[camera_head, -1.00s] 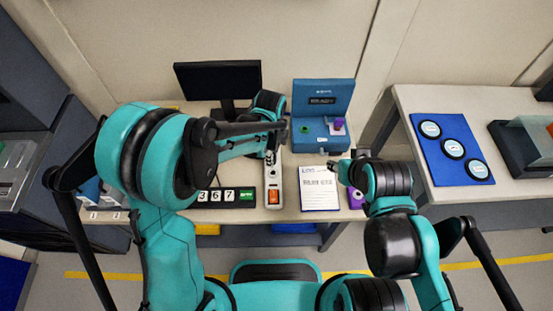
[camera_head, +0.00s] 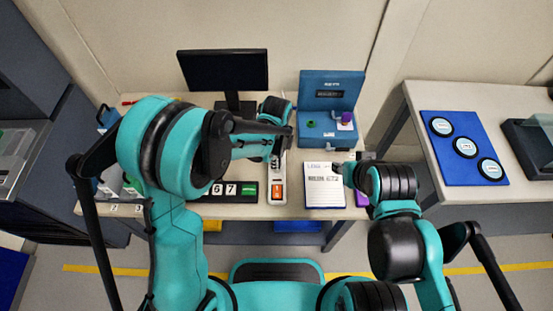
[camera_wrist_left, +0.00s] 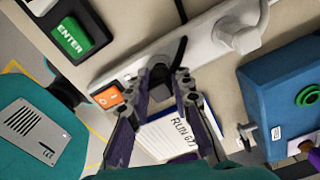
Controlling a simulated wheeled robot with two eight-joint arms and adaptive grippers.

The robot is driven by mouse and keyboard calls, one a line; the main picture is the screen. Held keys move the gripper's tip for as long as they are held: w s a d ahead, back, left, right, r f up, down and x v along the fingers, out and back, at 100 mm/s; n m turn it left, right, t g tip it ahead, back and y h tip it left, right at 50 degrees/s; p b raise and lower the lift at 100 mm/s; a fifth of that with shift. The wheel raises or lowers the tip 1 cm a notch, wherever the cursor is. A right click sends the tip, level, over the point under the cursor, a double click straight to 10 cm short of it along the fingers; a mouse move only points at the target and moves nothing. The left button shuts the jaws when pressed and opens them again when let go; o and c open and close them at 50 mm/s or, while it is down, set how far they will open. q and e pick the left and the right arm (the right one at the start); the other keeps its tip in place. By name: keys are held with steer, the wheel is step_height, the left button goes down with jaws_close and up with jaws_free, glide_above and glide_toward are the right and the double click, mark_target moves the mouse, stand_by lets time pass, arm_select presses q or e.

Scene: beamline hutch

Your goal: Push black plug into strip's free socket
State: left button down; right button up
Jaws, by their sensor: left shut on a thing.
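The white power strip (camera_head: 279,187) lies on the bench with an orange switch at its near end. In the left wrist view the strip (camera_wrist_left: 133,70) crosses the picture, with a white plug (camera_wrist_left: 241,38) seated in it. My left gripper (camera_wrist_left: 166,88) is shut on the black plug (camera_wrist_left: 160,75), at the strip between the switch and the white plug. A black cable (camera_wrist_left: 180,52) runs up from it. Whether the plug sits in the socket or just above it cannot be told. In the head view my left arm covers the plug. My right gripper (camera_head: 342,165) is beside the notepad; its jaws are unclear.
A keypad with a green ENTER key (camera_wrist_left: 71,37) lies left of the strip. A notepad (camera_head: 324,187) lies right of it. A blue case (camera_head: 327,118) and a monitor (camera_head: 224,71) stand behind. A side table bears a blue mat (camera_head: 440,120) with round discs.

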arm_select(q)
steer(key=shift+f+b, duration=0.55)
steer(key=shift+f, duration=0.05)
stand_by(0.5)
steer(key=c, duration=1.3)
jaws_free()
step_height(320, 180, up, 12)
steer(key=shift+a+r, duration=0.15)
steer(key=s+a+r+n+t, duration=0.1)
steer(key=s+a+n+t, duration=0.1)
steer(key=s+a+n, duration=0.2)
steer(key=s+a+r+n+t, duration=0.2)
steer(key=s+a+n, duration=0.2)
steer(key=a+n, duration=0.3)
steer(key=s+a+r+n+t, duration=0.2)
steer(key=a+n, duration=0.4)
steer(key=n, duration=0.4)
steer(key=shift+s+a+r+n+t, duration=0.15)
steer(key=shift+s+t, duration=0.15)
steer(key=shift+s, duration=0.25)
steer(key=shift+s+r+n+t, duration=0.15)
steer(key=shift+s+t, duration=0.15)
steer(key=shift+s, duration=0.25)
